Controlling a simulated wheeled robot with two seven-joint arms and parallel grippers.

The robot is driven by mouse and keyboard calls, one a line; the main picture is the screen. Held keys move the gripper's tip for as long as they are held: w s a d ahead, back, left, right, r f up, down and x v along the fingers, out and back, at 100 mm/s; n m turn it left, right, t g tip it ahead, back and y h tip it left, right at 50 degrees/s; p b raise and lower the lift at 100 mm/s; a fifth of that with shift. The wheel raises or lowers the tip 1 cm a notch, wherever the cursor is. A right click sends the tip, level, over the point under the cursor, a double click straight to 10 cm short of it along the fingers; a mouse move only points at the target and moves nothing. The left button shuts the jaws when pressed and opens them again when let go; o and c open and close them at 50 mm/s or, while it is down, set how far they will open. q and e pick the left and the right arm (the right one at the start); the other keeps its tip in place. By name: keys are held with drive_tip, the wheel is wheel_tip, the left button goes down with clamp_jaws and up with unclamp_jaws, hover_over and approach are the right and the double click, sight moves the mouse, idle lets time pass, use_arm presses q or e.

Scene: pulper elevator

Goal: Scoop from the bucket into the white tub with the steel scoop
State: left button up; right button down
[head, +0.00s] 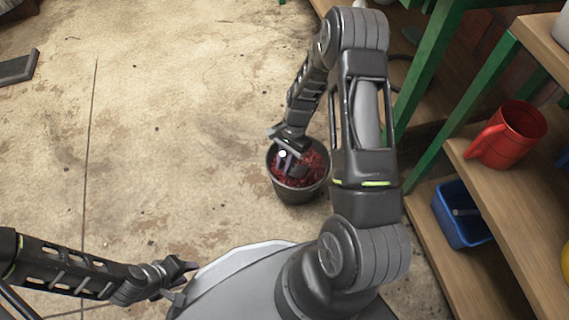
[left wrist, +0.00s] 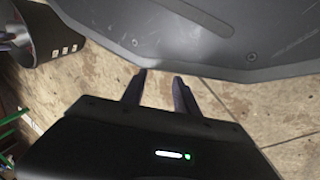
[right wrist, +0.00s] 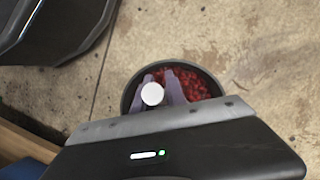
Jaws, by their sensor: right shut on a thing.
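The dark bucket (head: 299,194) stands on the floor, holding red fruit-like bits; its dark rim (right wrist: 127,98) also shows in the right wrist view. My right gripper (head: 285,160) reaches down over the bucket mouth. It is shut on the steel scoop, whose pale round handle end (right wrist: 152,94) shows between the fingers. The scoop's bowl is hidden, so I cannot tell how deep it sits. My left gripper (head: 185,280) is at the lower left, its fingers (left wrist: 160,85) apart and empty. I cannot make out the white tub for certain.
A wooden shelf (head: 510,190) with green legs stands at the right. A pale vessel (head: 561,32) is cut off at the upper right. The concrete floor (head: 180,130) left of the bucket is clear.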

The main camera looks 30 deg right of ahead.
sight(283, 154)
wheel_tip(283, 154, up, 7)
drive_tip(key=p, duration=0.5)
drive_tip(key=shift+r+p, duration=0.4)
drive_tip(key=shift+a+f, duration=0.1)
drive_tip(key=shift+s+a+f+t+h+p, duration=0.15)
drive_tip(key=shift+s+a+t+h+p, duration=0.2)
drive_tip(key=shift+h+p, duration=0.3)
drive_tip(key=f+t+h, duration=0.1)
drive_tip(key=a+f+t+h, duration=0.1)
drive_tip(key=h, duration=0.1)
drive_tip(key=s+f+t+h, duration=0.1)
drive_tip(key=shift+a+h+p, duration=0.35)
drive_tip(key=shift+p, duration=0.05)
drive_tip(key=shift+a, duration=0.1)
